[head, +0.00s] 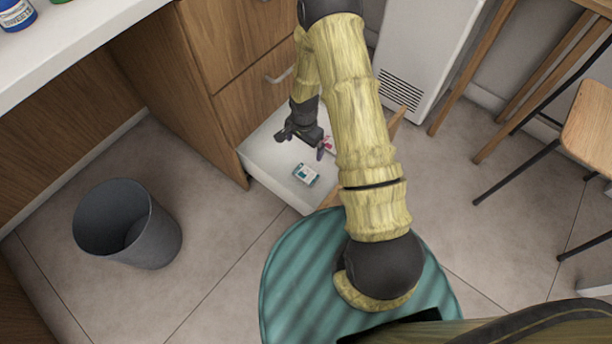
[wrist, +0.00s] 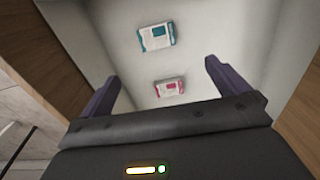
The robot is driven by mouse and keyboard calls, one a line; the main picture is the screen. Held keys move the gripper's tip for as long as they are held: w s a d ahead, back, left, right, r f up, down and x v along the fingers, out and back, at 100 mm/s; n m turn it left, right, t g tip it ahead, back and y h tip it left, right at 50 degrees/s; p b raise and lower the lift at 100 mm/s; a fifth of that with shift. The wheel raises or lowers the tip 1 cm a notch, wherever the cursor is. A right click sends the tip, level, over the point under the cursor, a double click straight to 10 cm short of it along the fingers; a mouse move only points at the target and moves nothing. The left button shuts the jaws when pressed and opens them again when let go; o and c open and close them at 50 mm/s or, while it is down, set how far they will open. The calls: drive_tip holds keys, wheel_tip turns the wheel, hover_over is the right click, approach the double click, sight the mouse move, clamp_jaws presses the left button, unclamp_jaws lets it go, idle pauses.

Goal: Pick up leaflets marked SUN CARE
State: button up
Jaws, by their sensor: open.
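Two small packs of leaflets lie flat in an open white drawer (head: 262,163). One is teal and white (head: 305,174), and it also shows at the top of the wrist view (wrist: 156,37). The other is pink and white (head: 328,144); in the wrist view it (wrist: 169,88) lies nearer my gripper, between the lines of the fingers. The print on both is too small to read, so I cannot tell which is marked SUN CARE. My gripper (head: 301,146) is open and empty above the drawer. Its two fingers (wrist: 162,72) point down into it.
The drawer's wooden front (head: 394,120) and side walls stand around the packs. A wooden cabinet (head: 205,85) is behind the drawer. A dark bin (head: 150,240) stands on the floor at left, a white appliance (head: 405,60) behind, and a stool (head: 590,125) at right.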

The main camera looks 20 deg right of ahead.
drive_tip(key=b, duration=0.7)
hover_over(306, 174)
drive_tip(key=f, duration=1.2)
drive_tip(key=shift+w+a+f, duration=0.1)
drive_tip(key=shift+w+a, duration=0.05)
drive_tip(key=shift+w, duration=0.2)
drive_tip(key=f+b, duration=0.2)
drive_tip(key=f, duration=0.1)
drive_tip(key=f+b, duration=0.1)
drive_tip(key=f, duration=0.1)
drive_tip(key=shift+s+f+b, duration=0.15)
drive_tip(key=shift+s+b, duration=0.15)
drive_tip(key=shift+b, duration=0.1)
drive_tip(key=shift+c, duration=0.4)
drive_tip(key=c, duration=0.9)
drive_tip(key=shift+c, duration=0.2)
wheel_tip(306, 174, up, 10)
drive_tip(key=p, duration=0.6)
drive_tip(key=shift+d, duration=0.2)
